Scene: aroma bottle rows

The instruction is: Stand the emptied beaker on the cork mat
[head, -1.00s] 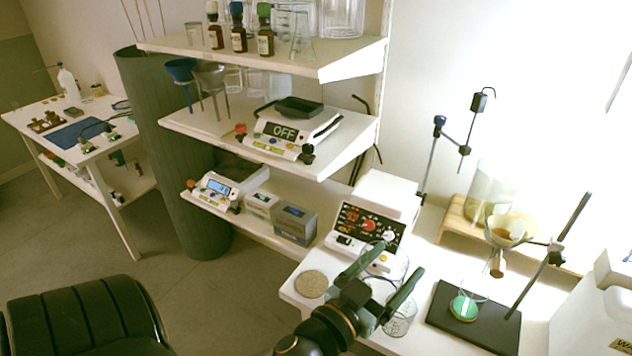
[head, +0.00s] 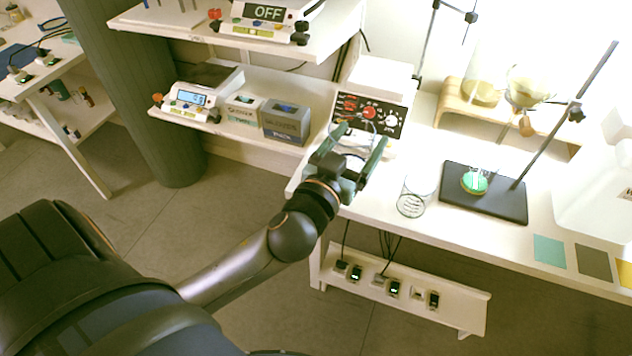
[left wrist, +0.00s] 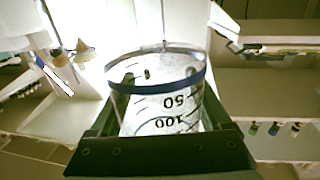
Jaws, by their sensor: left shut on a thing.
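My left gripper (head: 361,158) is shut on a clear glass beaker (head: 350,137), held in front of the control box at the bench's left end. In the left wrist view the beaker (left wrist: 160,100) fills the middle, with a blue rim, dark marks 50 and 100, and no liquid that I can make out. Whether its base touches anything is hidden by the gripper. The cork mat, seen earlier at the bench's left corner, is not visible now; the gripper and arm cover that area. My right gripper is not in view.
A second glass beaker (head: 413,197) stands on the bench to the right of the gripper. A dark stand base (head: 490,205) with a rod and a green-bottomed flask (head: 474,182) is further right. The control box (head: 372,112) is close behind the held beaker. A shelf (head: 245,133) lies left.

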